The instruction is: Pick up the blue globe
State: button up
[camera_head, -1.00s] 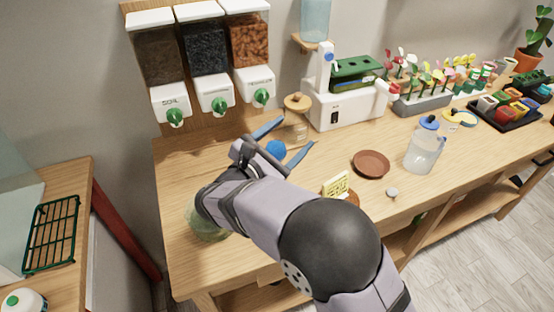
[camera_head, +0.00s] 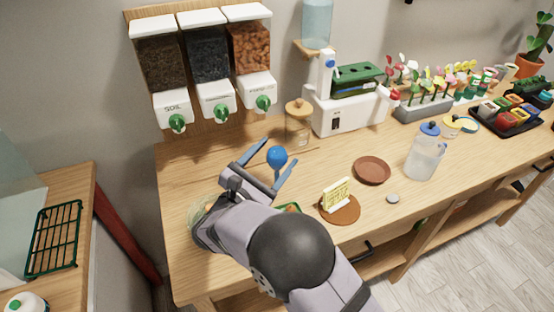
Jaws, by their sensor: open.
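The blue globe (camera_head: 277,157) is a round blue bulb with a narrow blue stem running down below it. It appears upright over the wooden workbench, and what its lower end rests in is hidden by my arm. My gripper (camera_head: 280,156) is open, with one blue-grey finger on the left of the globe and one on the right. The globe shows between the fingers, with a visible gap on each side. I cannot tell whether the stem touches the right finger.
Behind stand a corked glass jar (camera_head: 298,122) and a white machine (camera_head: 345,112). To the right are a yellow sign (camera_head: 337,195) on a cork disc, a terracotta saucer (camera_head: 372,170) and a clear jug (camera_head: 425,155). A glass bowl (camera_head: 196,212) is partly behind my arm. The bench's left back is clear.

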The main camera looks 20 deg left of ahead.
aim_at(284, 149)
jog(key=shift+f, duration=0.1)
jog(key=shift+f, duration=0.3)
jog(key=shift+w+d+f+p, duration=0.1)
jog(key=shift+w+p, duration=0.2)
jog(key=shift+w, duration=0.1)
jog(key=shift+w+d+p, duration=0.2)
jog(key=shift+w+p, duration=0.3)
jog(key=shift+w, duration=1.6)
jog(key=shift+c, duration=0.2)
jog(key=c, duration=1.1)
jog(key=shift+c, duration=0.2)
notch_tip(284, 149, up, 10)
jog(key=b, duration=0.1)
jog(key=shift+b, duration=0.4)
